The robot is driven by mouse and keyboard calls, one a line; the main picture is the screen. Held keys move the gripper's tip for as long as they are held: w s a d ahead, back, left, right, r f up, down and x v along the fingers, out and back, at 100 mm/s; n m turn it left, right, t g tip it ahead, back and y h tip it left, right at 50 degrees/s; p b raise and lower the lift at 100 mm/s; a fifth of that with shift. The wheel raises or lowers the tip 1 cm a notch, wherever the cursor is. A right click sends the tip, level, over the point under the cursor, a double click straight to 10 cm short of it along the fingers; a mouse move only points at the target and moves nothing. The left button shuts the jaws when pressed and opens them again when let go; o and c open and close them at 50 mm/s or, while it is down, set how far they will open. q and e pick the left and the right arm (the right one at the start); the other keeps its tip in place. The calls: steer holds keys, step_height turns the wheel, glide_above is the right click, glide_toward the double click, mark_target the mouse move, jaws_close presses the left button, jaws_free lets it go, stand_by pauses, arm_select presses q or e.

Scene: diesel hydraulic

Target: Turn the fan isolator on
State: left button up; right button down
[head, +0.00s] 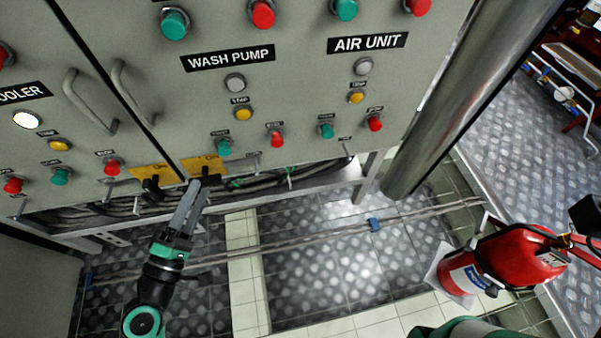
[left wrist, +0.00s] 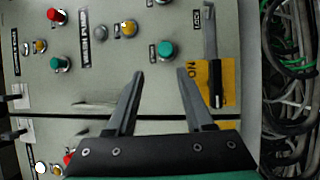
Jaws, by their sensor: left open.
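Two yellow isolator plates with black handles sit at the lower edge of the grey cabinets, one left (head: 150,172) and one right (head: 205,163) of the door gap. I cannot read which one is the fan isolator. My left gripper (head: 197,184) is open, its fingers reaching up to the right plate and overlapping its handle in the head view. In the left wrist view, the open fingers (left wrist: 160,76) are left of a yellow plate (left wrist: 229,85) marked "ON" with a dark handle (left wrist: 215,88). The handle is not between the fingers. My right gripper is out of view.
Cabinet buttons and lamps sit above the plates, including a green button (head: 224,147) nearby. Door handles (head: 128,95) protrude at upper left. Cables (head: 270,182) run beneath the cabinets. A red fire extinguisher (head: 515,258) stands at right. The middle floor is clear.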

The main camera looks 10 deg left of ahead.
mark_target(203, 186)
arm_select(q)
steer(key=s+a+f+n+g+y, duration=0.2)
steer(key=s+a+f, duration=0.2)
steer(key=f, duration=0.4)
steer(key=w, duration=1.1)
steer(key=shift+w+a+r+b, duration=0.1)
steer(key=shift+w+r+b, duration=0.1)
steer(key=shift+b, duration=0.15)
jaws_close()
